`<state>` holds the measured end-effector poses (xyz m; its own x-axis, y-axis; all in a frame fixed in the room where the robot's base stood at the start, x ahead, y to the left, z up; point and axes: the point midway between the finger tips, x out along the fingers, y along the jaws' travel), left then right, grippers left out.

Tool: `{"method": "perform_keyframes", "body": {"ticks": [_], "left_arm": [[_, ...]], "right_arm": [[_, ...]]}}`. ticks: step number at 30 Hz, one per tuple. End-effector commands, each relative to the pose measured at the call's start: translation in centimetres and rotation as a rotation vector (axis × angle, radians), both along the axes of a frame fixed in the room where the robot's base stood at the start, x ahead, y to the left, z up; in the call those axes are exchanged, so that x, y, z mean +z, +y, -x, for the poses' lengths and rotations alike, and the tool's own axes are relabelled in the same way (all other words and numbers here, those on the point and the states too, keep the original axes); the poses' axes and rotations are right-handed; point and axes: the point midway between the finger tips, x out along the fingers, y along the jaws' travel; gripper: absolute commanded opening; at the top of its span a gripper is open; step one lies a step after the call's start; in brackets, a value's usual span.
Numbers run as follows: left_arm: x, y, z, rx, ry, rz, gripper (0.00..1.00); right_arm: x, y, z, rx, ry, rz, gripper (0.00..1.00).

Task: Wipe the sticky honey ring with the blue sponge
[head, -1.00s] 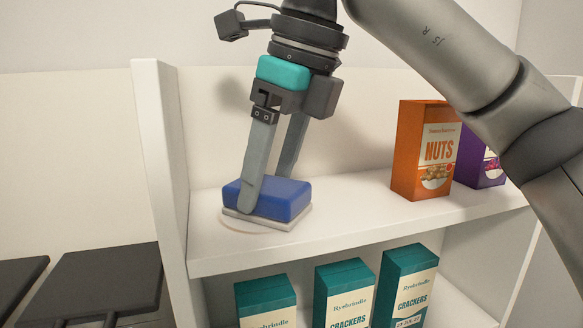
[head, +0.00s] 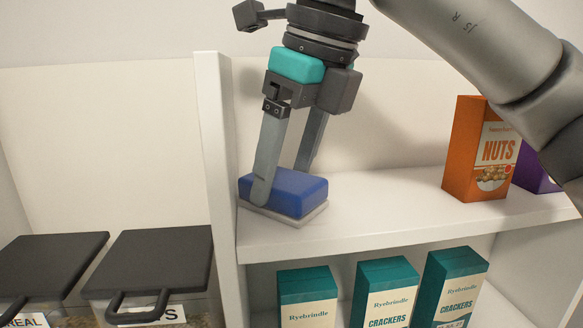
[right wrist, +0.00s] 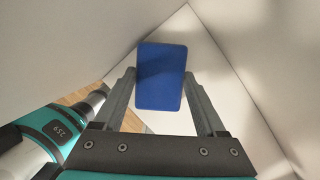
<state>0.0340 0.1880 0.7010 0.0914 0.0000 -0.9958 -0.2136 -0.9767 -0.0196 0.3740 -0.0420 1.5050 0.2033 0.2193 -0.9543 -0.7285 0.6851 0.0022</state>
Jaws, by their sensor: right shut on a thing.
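The blue sponge (head: 283,193), with a pale layer underneath, lies flat on the white upper shelf (head: 380,208), close to the left upright. My right gripper (head: 281,184) reaches down from above and is shut on the sponge, one finger on the near side and the other behind. In the right wrist view the sponge (right wrist: 161,70) sits between the two fingers. I cannot make out the honey ring now; the sponge and gripper may hide it. My left gripper is not in view.
An orange nuts box (head: 478,155) and a purple box (head: 537,172) stand to the right on the same shelf. The white upright (head: 220,150) is just left of the sponge. Several cracker boxes (head: 388,290) stand below. Dark-lidded bins (head: 160,255) are at the left. The shelf between sponge and nuts box is clear.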

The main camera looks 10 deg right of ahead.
Motion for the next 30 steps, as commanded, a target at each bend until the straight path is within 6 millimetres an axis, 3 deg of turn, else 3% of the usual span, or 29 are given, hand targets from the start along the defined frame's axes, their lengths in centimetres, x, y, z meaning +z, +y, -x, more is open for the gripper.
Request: {"method": "perform_keyframes", "body": {"ticks": [30], "left_arm": [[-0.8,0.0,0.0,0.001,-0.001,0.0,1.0]], "right_arm": [[-0.1,-7.4,-0.2,-0.001,0.002,0.001,0.29]]}}
